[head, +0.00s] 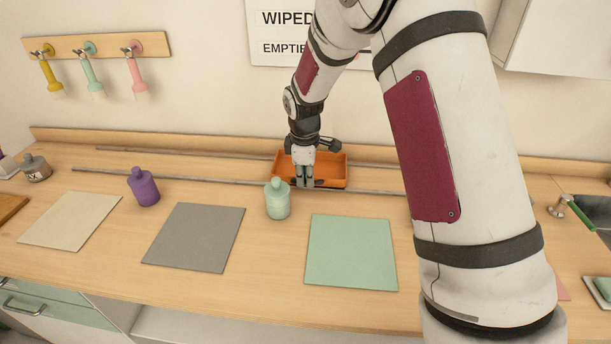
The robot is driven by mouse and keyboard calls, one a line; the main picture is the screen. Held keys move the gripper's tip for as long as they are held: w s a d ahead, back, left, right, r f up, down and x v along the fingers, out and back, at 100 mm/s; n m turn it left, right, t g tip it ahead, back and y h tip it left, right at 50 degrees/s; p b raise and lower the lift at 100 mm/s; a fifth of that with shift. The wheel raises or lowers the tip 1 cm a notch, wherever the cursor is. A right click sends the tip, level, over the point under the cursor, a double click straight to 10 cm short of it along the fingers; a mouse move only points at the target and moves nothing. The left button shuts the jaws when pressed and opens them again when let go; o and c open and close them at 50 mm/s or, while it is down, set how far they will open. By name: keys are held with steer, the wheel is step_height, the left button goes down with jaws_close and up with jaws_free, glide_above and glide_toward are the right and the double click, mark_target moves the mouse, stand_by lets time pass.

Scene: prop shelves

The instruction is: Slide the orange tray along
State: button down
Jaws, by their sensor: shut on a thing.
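The orange tray (334,172) sits at the back of the wooden counter, between two thin metal rails (215,181). My gripper (304,183) points down at the tray's front left part and is shut on the tray, seemingly at its front wall. The fingers and wrist hide part of the tray's left side and front. The exact contact is too small to make out. My arm covers the counter to the right of the tray.
A mint bottle (278,199) stands just in front of the gripper, and a purple bottle (143,187) farther left. Beige (70,221), grey (194,237) and mint (350,252) mats lie along the front. The rails run clear to the left of the tray.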

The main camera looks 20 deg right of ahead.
steer(key=s+d+p, duration=0.3)
steer(key=s+d, duration=0.3)
steer(key=d, duration=0.9)
steer(key=s+d+p, duration=0.3)
steer(key=s+d, duration=0.4)
steer(key=d, duration=0.9)
steer(key=s+d+p, duration=0.3)
steer(key=s+d, duration=0.3)
steer(key=d, duration=1)
steer(key=shift+s, duration=0.3)
steer(key=c, duration=1.7)
jaws_free()
steer(key=shift+d, duration=0.1)
steer(key=shift+o, duration=0.2)
steer(key=shift+r, duration=0.1)
step_height(320, 180, up, 12)
steer(key=s+a, duration=0.1)
steer(key=s, duration=0.1)
steer(key=shift+f, duration=0.2)
